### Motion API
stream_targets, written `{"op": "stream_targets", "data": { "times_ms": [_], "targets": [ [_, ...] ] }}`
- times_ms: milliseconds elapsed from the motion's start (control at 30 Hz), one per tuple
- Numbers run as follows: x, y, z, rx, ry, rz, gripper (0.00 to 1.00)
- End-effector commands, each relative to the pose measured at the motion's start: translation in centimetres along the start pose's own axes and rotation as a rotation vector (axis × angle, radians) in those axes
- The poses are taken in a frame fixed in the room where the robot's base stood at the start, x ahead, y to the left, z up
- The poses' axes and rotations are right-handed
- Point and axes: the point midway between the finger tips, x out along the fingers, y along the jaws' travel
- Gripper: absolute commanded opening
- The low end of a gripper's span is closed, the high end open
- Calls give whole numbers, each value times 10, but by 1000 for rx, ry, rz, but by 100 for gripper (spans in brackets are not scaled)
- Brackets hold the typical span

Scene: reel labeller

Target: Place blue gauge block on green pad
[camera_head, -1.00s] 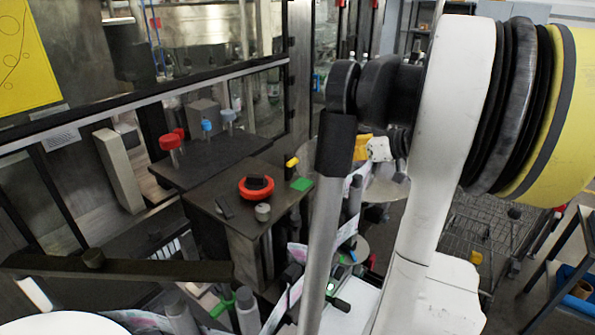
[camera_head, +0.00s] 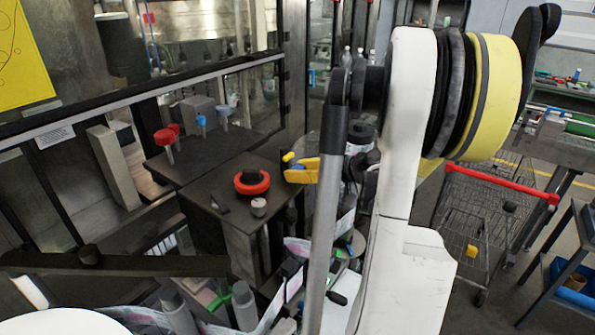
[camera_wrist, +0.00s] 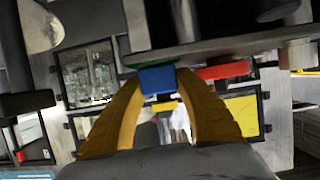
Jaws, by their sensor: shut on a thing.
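The blue gauge block (camera_wrist: 157,80) is between the two yellow fingers of my gripper (camera_wrist: 160,86) in the wrist view. My gripper is shut on it. The green pad (camera_wrist: 146,67) shows as a thin strip directly beside the block, partly hidden by it; I cannot tell whether they touch. In the head view my gripper (camera_head: 302,170) is at the right edge of the dark table (camera_head: 222,221), over where the pad lies, and it hides the pad there.
A red ring (camera_head: 252,183) with a dark centre, a grey cylinder (camera_head: 259,207) and a flat dark piece (camera_head: 219,203) are on the table. A small yellow-topped post (camera_head: 288,157) stands close to my gripper. Red and blue knobs (camera_head: 164,138) stand on the platform behind.

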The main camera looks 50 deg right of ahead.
Motion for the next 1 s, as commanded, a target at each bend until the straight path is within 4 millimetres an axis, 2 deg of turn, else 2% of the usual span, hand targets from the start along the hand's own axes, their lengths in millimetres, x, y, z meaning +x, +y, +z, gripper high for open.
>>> {"op": "stream_targets", "data": {
  "times_ms": [167,200,267,667,767,1000],
  "targets": [
    [1,0,4,0,0,0,9],
    [2,0,4,0,0,0,41],
    [1,0,3,0,0,0,58],
    [-3,0,-2,0,0,1,58],
    [-19,2,0,2,0,4,58],
    [-75,1,0,2,0,5,58]
  ]
}}
